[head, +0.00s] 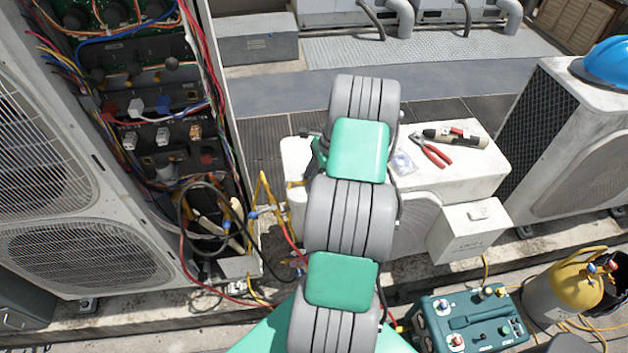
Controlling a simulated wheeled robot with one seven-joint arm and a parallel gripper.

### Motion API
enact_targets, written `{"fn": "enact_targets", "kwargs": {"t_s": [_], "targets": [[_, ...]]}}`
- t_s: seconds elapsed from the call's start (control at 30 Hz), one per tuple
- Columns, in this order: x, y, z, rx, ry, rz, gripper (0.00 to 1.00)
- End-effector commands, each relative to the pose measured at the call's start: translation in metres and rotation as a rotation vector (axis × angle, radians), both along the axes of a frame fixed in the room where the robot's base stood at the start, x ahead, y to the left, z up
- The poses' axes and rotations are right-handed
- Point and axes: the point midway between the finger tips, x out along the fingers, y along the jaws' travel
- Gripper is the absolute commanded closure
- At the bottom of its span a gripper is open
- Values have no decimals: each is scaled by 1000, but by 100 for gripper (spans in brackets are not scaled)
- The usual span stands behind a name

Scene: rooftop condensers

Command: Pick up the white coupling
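I cannot pick out the white coupling with certainty. A small pale, partly clear item (402,163) lies on the white condenser top (470,165), just right of my arm and beside red-handled pliers (432,150). It is too small to identify. A small whitish piece (478,214) also sits on the lower white box to the right. My grey and green arm rises through the middle of the head view and covers part of the condenser top. My gripper's fingers are hidden behind the arm, so I see neither their opening nor anything held.
An open electrical cabinet (165,125) with loose wires stands at left. A dark-handled tool (456,137) lies by the pliers. A blue hard hat (606,64) rests on the right condenser. A teal case (470,322) and a yellow-topped cylinder (570,292) stand at lower right.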

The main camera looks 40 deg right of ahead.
Motion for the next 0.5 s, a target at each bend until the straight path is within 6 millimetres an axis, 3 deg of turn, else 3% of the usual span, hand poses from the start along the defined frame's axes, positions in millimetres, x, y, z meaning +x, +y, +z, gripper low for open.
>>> {"fn": "enact_targets", "kwargs": {"t_s": [0.3,0.5], "targets": [[0,0,0,0,0,0,100],[0,0,0,0,0,0,100]]}}
